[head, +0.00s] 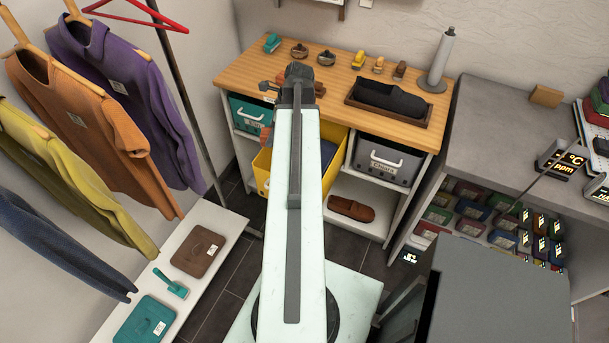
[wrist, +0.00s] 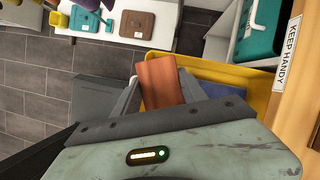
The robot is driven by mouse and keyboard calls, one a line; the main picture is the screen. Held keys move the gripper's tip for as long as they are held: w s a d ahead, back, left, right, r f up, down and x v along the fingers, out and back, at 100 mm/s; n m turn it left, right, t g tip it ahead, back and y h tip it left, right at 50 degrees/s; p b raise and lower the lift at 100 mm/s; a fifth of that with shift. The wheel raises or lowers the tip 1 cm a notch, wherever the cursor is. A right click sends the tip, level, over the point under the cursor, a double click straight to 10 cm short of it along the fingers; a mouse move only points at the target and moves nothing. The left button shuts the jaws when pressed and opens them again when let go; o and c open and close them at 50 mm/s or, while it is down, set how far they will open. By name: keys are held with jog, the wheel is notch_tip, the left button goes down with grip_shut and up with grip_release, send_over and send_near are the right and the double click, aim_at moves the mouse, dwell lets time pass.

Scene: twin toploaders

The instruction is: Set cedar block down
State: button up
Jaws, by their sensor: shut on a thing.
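A reddish-brown cedar block (wrist: 161,82) is between the fingers of my gripper (wrist: 160,88) in the wrist view. The gripper is shut on it. The block is tilted a little in the picture and overlaps the rim of the yellow bin (wrist: 203,68). I cannot tell its exact height above the bin. In the head view my arm hides most of the gripper. An orange-brown patch (head: 265,133) shows left of the arm by the yellow bin (head: 262,168); it may be the block.
The wooden bench top (head: 335,75) holds brushes, a dark tray (head: 375,115) and a paper roll (head: 440,58). A teal drawer (head: 245,112) and a grey "Chairs" bin (head: 388,160) sit below. A tan block (head: 546,95) lies on the grey counter (head: 490,120). Clothes hang left.

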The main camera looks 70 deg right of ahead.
notch_tip(320, 180, down, 28)
jog(key=b, duration=2.8)
jog(key=shift+f, duration=0.2)
jog(key=shift+r, duration=0.25)
jog(key=shift+f, duration=0.15)
jog(key=o, duration=1.3)
jog(key=shift+c, duration=0.2)
